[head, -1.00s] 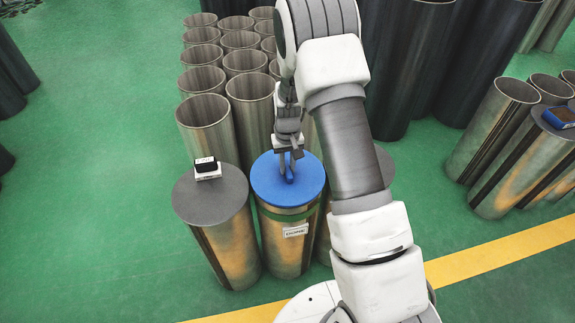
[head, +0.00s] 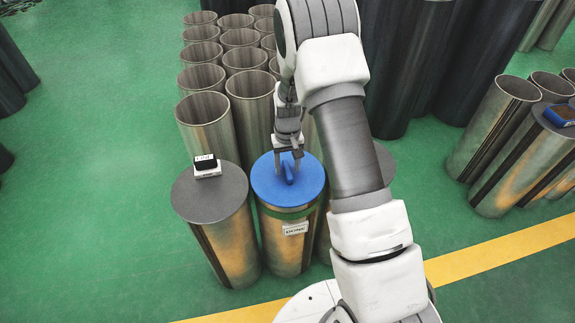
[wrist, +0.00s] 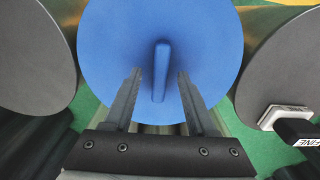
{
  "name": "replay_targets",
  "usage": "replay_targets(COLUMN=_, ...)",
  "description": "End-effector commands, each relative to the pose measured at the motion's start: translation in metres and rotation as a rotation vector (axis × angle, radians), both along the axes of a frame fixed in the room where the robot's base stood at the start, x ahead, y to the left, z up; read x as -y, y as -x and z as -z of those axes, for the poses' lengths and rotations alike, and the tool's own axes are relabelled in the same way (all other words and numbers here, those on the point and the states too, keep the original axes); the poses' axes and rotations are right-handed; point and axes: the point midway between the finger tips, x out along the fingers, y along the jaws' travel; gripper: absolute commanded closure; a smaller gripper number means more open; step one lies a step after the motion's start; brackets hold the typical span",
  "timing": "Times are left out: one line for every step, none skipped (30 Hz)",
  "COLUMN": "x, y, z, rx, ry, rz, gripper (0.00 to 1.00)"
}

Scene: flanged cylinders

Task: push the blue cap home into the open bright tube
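The blue cap (head: 265,188) is a round disc with an upright fin-like handle. It sits on top of a bright metal tube (head: 287,252) with a green band and a white label. The cap covers the tube's mouth; whether it is fully down I cannot tell. My gripper (head: 288,160) is over the cap. In the wrist view my gripper (wrist: 158,73) is open, its fingers on either side of the handle (wrist: 161,72) with a gap on both sides. The cap (wrist: 120,40) fills the middle there.
A grey-capped tube (head: 207,205) stands close on the left with a small black-and-white box (head: 207,167) on it. Another grey cap (head: 384,165) is partly behind my arm. Open empty tubes (head: 204,108) stand behind. Dark tubes stand at the back right. Green floor is free at left.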

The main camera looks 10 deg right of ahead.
Motion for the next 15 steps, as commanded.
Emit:
replay_targets(x=0.0, y=0.0, z=0.0, rx=0.0, ry=0.0, rz=0.0, gripper=0.43)
replay_targets(x=0.0, y=0.0, z=0.0, rx=0.0, ry=0.0, rz=0.0, gripper=0.43)
replay_targets(x=0.0, y=0.0, z=0.0, rx=0.0, ry=0.0, rz=0.0, gripper=0.43)
replay_targets(x=0.0, y=0.0, z=0.0, rx=0.0, ry=0.0, rz=0.0, gripper=0.43)
replay_targets(x=0.0, y=0.0, z=0.0, rx=-0.001, ry=0.0, rz=0.0, gripper=0.43)
replay_targets(x=0.0, y=0.0, z=0.0, rx=-0.001, ry=0.0, rz=0.0, gripper=0.43)
replay_targets(x=0.0, y=0.0, z=0.0, rx=-0.001, ry=0.0, rz=0.0, gripper=0.43)
replay_targets(x=0.0, y=0.0, z=-0.001, rx=-0.001, ry=0.0, rz=0.0, gripper=0.43)
replay_targets(x=0.0, y=0.0, z=-0.002, rx=-0.001, ry=0.0, rz=0.0, gripper=0.43)
replay_targets(x=0.0, y=0.0, z=-0.003, rx=-0.001, ry=0.0, rz=0.0, gripper=0.43)
replay_targets(x=0.0, y=0.0, z=-0.005, rx=0.0, ry=0.0, rz=0.0, gripper=0.43)
replay_targets(x=0.0, y=0.0, z=-0.007, rx=-0.001, ry=0.0, rz=0.0, gripper=0.43)
replay_targets(x=0.0, y=0.0, z=-0.009, rx=-0.001, ry=0.0, rz=0.0, gripper=0.43)
replay_targets(x=0.0, y=0.0, z=-0.011, rx=-0.001, ry=0.0, rz=0.0, gripper=0.43)
replay_targets(x=0.0, y=0.0, z=-0.013, rx=-0.001, ry=0.0, rz=0.0, gripper=0.43)
